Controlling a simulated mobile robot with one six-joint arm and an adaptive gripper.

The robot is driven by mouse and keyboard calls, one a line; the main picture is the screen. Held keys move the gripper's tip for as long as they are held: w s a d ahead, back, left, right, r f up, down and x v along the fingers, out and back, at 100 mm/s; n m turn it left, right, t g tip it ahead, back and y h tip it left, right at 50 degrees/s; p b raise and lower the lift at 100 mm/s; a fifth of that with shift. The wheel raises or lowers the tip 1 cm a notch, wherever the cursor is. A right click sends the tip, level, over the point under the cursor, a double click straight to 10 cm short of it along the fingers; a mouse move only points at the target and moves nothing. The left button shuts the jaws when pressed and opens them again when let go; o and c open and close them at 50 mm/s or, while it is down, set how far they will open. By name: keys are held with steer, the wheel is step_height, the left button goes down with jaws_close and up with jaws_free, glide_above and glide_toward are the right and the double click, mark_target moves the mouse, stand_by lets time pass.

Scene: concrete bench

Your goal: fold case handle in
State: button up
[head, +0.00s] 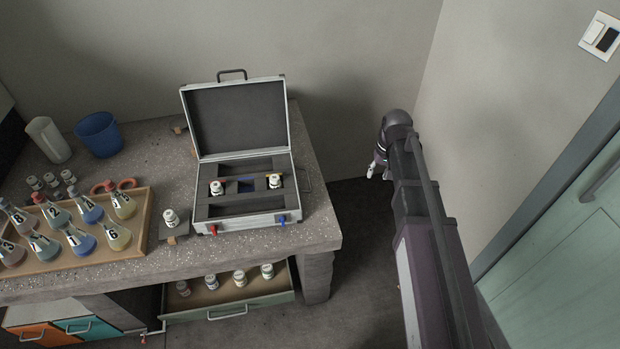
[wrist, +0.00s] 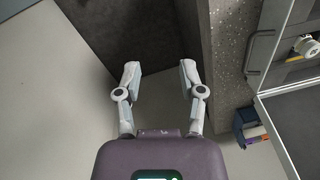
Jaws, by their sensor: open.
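The silver case (head: 246,222) stands open on the bench with its lid (head: 240,118) raised. A dark handle (head: 231,72) stands up from the lid's top edge. A second, thin handle (head: 305,181) sticks out from the case's right side; in the wrist view this side handle (wrist: 262,51) projects from the case wall. My gripper (head: 379,172) is right of the case, beyond the bench edge, apart from both handles. In the wrist view my gripper (wrist: 158,70) has its fingers spread with nothing between them.
White-capped bottles (head: 217,188) sit in the case. A tray (head: 143,220) of numbered flasks, a blue cup (head: 98,135) and a white cup (head: 48,140) are left. An open drawer (head: 230,307) holds several bottles. The wall is close behind my gripper; floor lies below.

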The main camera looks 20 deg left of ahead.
mark_target(309, 180)
steer(key=w+a+n, duration=0.1)
steer(key=w+a, duration=0.1)
steer(key=a, duration=0.8)
steer(key=w+a+n, duration=0.1)
steer(key=w+a, duration=0.1)
steer(key=a, duration=0.8)
steer(key=shift+w+a+g+y, duration=0.2)
steer(key=shift+a+g+y, duration=0.15)
steer(key=shift+g+y, duration=0.05)
steer(key=shift+f+b, duration=0.3)
steer(key=shift+b, duration=0.05)
steer(key=f+b, duration=0.4)
steer(key=a+f+b, duration=0.1)
steer(key=f+b, duration=0.3)
steer(key=b, duration=0.1)
steer(key=s+a+f+b, duration=0.1)
steer(key=f+b, duration=0.3)
steer(key=f, duration=0.1)
steer(key=shift+f, duration=0.1)
